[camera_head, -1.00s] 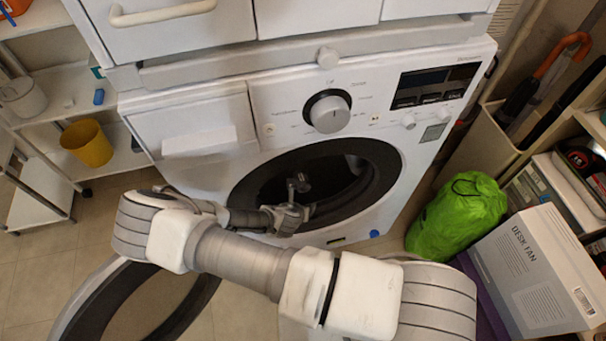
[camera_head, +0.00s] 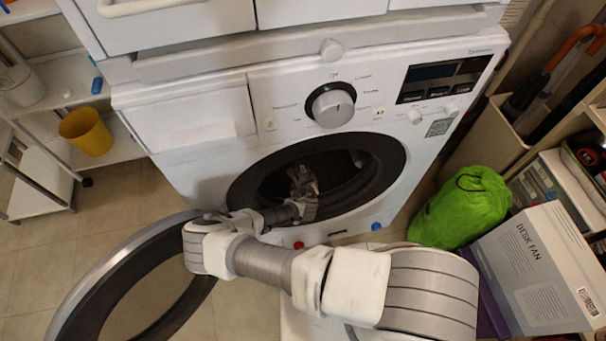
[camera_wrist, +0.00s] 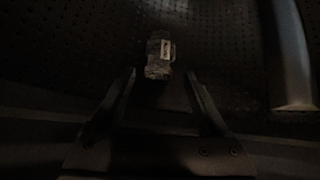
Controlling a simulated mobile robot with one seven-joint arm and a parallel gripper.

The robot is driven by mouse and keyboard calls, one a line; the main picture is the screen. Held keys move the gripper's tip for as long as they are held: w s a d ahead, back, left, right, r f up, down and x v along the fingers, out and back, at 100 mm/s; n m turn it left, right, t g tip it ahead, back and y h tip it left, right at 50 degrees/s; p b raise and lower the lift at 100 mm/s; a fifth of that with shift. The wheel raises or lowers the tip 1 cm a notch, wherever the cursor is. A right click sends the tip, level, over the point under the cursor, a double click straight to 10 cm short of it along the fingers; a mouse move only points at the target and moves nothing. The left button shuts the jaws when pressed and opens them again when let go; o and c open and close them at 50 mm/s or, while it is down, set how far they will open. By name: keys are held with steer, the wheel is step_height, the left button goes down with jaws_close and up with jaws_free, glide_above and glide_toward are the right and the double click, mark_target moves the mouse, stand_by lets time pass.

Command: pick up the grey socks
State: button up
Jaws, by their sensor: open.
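In the wrist view, a small rolled bundle, greyish-brown with a pale label, that looks like the grey socks (camera_wrist: 160,56) lies on the dark perforated drum wall. My gripper (camera_wrist: 160,88) is open, with its two fingers pointing toward the bundle. The bundle sits just beyond the fingertips, roughly centred between them, and nothing is held. In the head view my gripper (camera_head: 303,180) is at the washing machine's round opening. The socks cannot be made out in the head view. The wrist view is very dark.
The washing machine (camera_head: 215,180) has its round door (camera_head: 75,320) swung open at the lower left. A drum rib (camera_wrist: 290,60) stands at the right in the wrist view. A green bag (camera_head: 462,207) and a desk fan box (camera_head: 540,270) stand to the right.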

mark_target(303, 173)
steer(key=b+x, duration=0.2)
steer(key=x, duration=0.6)
steer(key=shift+w+f+b, duration=0.25)
steer(key=shift+b, duration=0.1)
steer(key=c, duration=1.1)
steer(key=shift+r, duration=0.2)
